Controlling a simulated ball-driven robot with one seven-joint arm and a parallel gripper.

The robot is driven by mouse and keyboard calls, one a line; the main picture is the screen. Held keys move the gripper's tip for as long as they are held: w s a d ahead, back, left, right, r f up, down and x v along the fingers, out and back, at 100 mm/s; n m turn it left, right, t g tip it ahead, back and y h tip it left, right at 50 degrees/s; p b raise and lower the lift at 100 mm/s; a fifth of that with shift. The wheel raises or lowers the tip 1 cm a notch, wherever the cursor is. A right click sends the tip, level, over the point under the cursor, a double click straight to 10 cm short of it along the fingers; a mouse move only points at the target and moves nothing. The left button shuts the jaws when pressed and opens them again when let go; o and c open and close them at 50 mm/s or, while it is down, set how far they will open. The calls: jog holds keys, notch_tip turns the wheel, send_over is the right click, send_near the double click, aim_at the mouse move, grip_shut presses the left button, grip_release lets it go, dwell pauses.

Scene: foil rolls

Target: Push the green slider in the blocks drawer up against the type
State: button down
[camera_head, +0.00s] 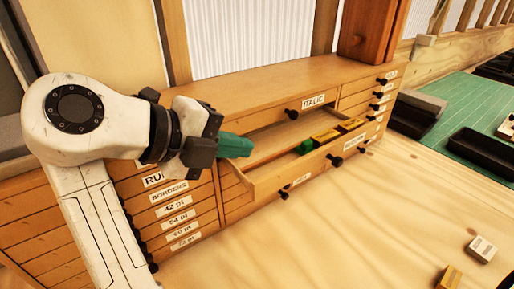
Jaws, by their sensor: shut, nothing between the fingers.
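The blocks drawer (262,187) is pulled out of the wooden cabinet. Inside it, the small green slider (305,147) sits near the drawer's front wall. The type, yellow blocks with dark tops (326,136), lies in a row to the right of the slider, with another yellow block (350,125) further right. I cannot tell whether the slider touches the nearest block. My gripper (248,147) has teal-green fingers and is shut and empty. Its fingertips are at the drawer's left end, to the left of the slider and apart from it.
The cabinet top (250,88) is clear. A closed drawer labelled ITALIC (313,102) is above the open one. More labelled drawers (172,207) are at left. Loose blocks (482,248) lie on the front-right tabletop. A green mat (455,111) with dark trays (483,150) is at right.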

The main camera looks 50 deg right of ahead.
jog(key=p, duration=0.3)
send_near(303, 146)
jog(key=f, duration=0.1)
jog(key=d+f, duration=0.1)
jog(key=f, duration=0.1)
jog(key=shift+s+d, duration=0.3)
jog(key=shift+s, duration=0.1)
jog(key=shift+s+d+r+p, duration=0.15)
jog(key=shift+d+p, duration=0.15)
jog(key=shift+d, duration=0.25)
jog(key=shift+s+d+r+p, duration=0.15)
jog(key=shift+d+p, duration=0.15)
jog(key=shift+d, duration=0.25)
jog(key=shift+x, duration=0.8)
jog(key=shift+r, duration=0.1)
